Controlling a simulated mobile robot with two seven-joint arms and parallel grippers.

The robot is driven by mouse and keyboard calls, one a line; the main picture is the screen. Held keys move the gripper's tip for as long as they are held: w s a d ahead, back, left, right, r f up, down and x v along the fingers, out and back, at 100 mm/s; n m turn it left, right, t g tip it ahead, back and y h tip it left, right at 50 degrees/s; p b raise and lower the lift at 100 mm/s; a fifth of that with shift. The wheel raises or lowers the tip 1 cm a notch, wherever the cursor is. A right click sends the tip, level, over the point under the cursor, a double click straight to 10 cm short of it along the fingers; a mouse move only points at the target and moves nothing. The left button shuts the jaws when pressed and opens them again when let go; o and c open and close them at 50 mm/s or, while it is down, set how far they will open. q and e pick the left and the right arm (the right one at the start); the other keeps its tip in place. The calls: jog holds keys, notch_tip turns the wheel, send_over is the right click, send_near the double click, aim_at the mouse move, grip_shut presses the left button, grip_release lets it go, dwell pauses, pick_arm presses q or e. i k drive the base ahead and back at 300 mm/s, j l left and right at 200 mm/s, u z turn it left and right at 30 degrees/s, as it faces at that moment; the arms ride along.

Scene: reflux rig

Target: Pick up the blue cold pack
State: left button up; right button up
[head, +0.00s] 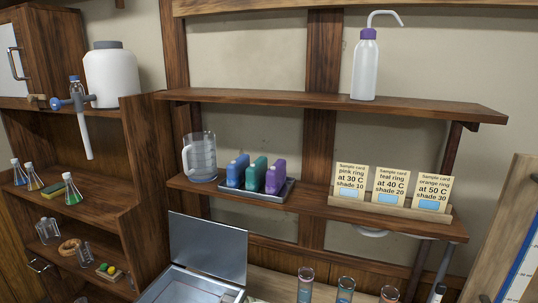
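The blue cold pack (236,172) stands upright in a grey tray (268,195) on the lower wall shelf. It is the leftmost of three packs, with a teal pack (256,174) and a purple pack (275,177) to its right. A glass measuring jug (200,158) stands just left of the tray. Neither of my grippers is in the head view, and nothing touches the blue pack.
Sample cards (390,186) stand in a wooden holder on the right of the same shelf. An upper shelf (290,97) with a wash bottle (366,66) runs above. Below are an open-lidded metal box (208,248) and several glass tubes (345,290).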

aim_at(236, 176)
jog(key=i+j+z, duration=0.6)
jog(key=z, duration=0.15)
jog(key=i+j+z, duration=0.35)
jog(key=i+j, duration=0.05)
jog(key=j, duration=0.1)
